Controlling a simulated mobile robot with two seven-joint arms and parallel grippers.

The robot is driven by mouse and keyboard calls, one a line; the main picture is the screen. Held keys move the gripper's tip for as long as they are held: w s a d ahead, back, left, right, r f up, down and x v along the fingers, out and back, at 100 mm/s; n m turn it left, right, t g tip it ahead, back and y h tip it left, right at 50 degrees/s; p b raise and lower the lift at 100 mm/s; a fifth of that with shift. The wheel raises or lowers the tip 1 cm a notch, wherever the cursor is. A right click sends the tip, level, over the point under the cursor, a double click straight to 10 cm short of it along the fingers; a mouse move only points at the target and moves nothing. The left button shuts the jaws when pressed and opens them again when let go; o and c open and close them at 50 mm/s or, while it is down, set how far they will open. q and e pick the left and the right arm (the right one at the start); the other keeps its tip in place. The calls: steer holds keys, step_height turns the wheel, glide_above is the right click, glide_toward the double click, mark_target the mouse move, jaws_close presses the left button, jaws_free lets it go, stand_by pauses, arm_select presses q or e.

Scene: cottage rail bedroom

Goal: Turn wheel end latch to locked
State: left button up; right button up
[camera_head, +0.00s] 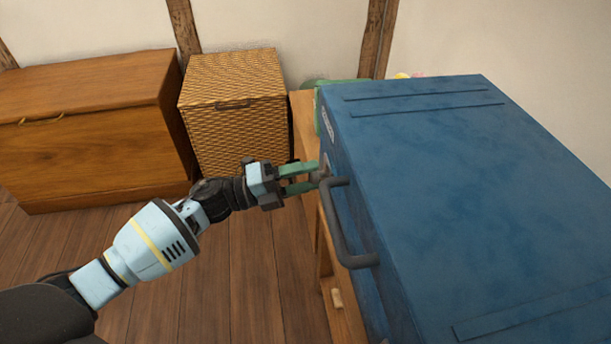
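The blue case (450,180) fills the right of the view, with a grey bar handle (345,235) on its left side. A small grey-brown latch piece (322,174) sits on that side near the handle's upper end. My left gripper (317,175) reaches it from the left, its two green fingers apart and their tips at the latch piece. I cannot tell whether they press on it. The fingertips partly hide the latch, so its turned position is unclear. My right gripper is out of view.
The case stands on a wooden bench or table (303,120). A wicker basket (235,110) and a wooden chest (90,130) stand by the back wall. The plank floor (215,290) is clear at the lower middle. A green item (316,83) shows behind the case.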

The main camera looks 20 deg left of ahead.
arm_select(q)
steer(key=p+v, duration=0.1)
steer(key=v, duration=0.6)
steer(key=shift+s+a, duration=0.2)
steer(key=shift+a, duration=0.15)
steer(key=shift+f, duration=0.1)
